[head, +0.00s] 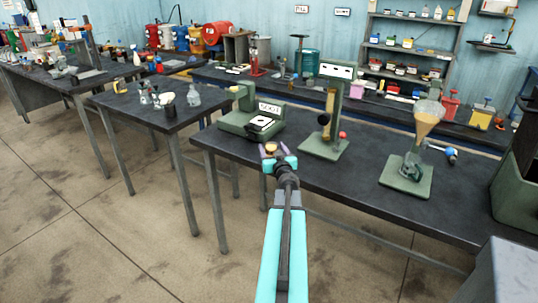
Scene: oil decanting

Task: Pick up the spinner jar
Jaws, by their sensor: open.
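My gripper (273,150) is at the front edge of the right-hand dark bench, its two purple fingertips spread apart. A small round tan-brown thing (271,147) shows between or just behind the fingertips. I cannot tell whether it is the spinner jar or whether the fingers touch it. A green stand (404,178) farther right carries a funnel (428,120) of tan liquid, with a dark glassy vessel (413,165) below it. This vessel could also be the spinner jar; the view does not settle which.
A green scale-like device (250,118) is behind my gripper to the left. A green upright press-like stand (325,145) is to the right. A separate table (150,112) at left holds small glassware. The bench's front strip (340,180) is clear.

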